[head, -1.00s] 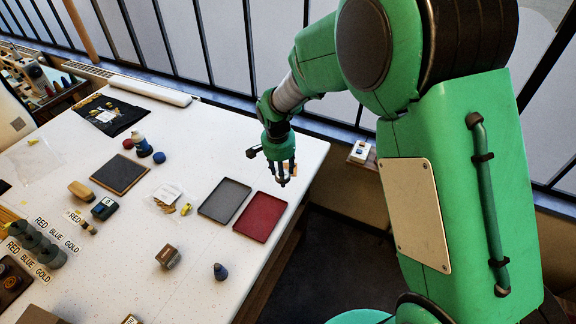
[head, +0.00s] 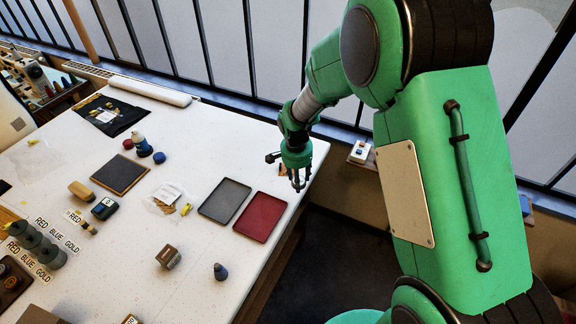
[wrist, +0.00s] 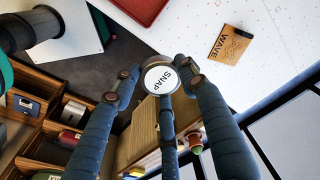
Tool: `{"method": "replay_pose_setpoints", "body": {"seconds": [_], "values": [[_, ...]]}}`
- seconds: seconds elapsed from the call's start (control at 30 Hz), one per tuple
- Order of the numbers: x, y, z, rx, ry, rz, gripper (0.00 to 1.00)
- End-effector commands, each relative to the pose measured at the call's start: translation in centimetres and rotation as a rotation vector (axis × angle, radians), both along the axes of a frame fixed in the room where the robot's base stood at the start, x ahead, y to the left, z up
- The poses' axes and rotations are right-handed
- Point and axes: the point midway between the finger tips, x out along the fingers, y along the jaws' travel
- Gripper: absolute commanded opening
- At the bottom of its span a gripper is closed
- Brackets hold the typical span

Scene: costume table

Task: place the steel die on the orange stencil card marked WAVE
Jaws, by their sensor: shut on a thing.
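My gripper (head: 297,182) is shut on the steel die (wrist: 160,80), a round piece with a white top face marked SNAP, shown in the wrist view. The die sits between my fingertips, held in the air; in the head view it is too small and covered to make out well. The orange stencil card marked WAVE (wrist: 231,45) lies flat on the white table, up and to the right of the die in the wrist view, apart from it.
A red tray (head: 262,217) and a grey tray (head: 224,201) lie on the white table (head: 215,265), left of my gripper.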

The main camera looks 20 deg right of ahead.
Motion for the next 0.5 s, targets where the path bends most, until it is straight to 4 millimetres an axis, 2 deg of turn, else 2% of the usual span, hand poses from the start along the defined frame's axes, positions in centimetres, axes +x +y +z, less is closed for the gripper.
{"method": "replay_pose_setpoints", "body": {"seconds": [0.27,0.5], "values": [[1.5,-0.1,-0.1,0.001,-0.001,0.000,0.06],[4.9,-0.4,-0.5,0.000,0.000,0.000,0.06]]}}
